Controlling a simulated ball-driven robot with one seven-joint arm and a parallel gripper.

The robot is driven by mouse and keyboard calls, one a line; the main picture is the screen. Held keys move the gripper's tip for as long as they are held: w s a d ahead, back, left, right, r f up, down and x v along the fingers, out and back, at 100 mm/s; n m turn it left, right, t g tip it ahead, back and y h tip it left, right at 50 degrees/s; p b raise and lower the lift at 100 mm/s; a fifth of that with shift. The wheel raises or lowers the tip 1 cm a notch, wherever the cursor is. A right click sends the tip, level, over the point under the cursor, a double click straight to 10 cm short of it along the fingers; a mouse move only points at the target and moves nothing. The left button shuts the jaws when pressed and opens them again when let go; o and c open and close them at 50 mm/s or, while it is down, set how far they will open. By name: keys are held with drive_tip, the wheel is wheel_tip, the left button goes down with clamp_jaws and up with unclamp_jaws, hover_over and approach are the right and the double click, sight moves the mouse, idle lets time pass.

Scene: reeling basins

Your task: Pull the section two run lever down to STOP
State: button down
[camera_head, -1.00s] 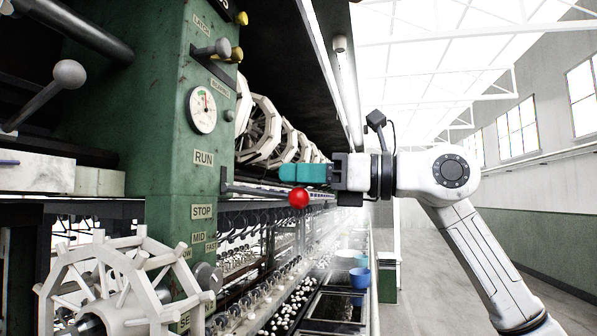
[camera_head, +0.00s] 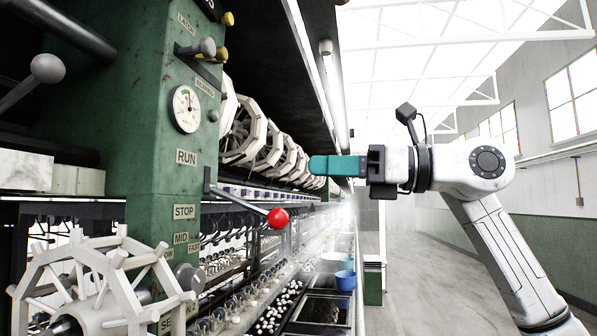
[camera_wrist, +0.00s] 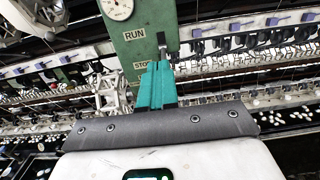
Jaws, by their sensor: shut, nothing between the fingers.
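In the wrist view my gripper (camera_wrist: 156,65) points at the post below the RUN label (camera_wrist: 134,34); the red ball is not visible there.
A round gauge (camera_head: 186,109) and knobs (camera_head: 207,47) are higher on the post. A white spoked reel (camera_head: 95,275) stands at the lower left. The aisle floor (camera_head: 410,265) at right is clear.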

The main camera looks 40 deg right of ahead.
drive_tip(key=v, duration=0.9)
drive_tip(key=shift+b, duration=0.4)
drive_tip(key=shift+r, duration=0.1)
idle(0.7)
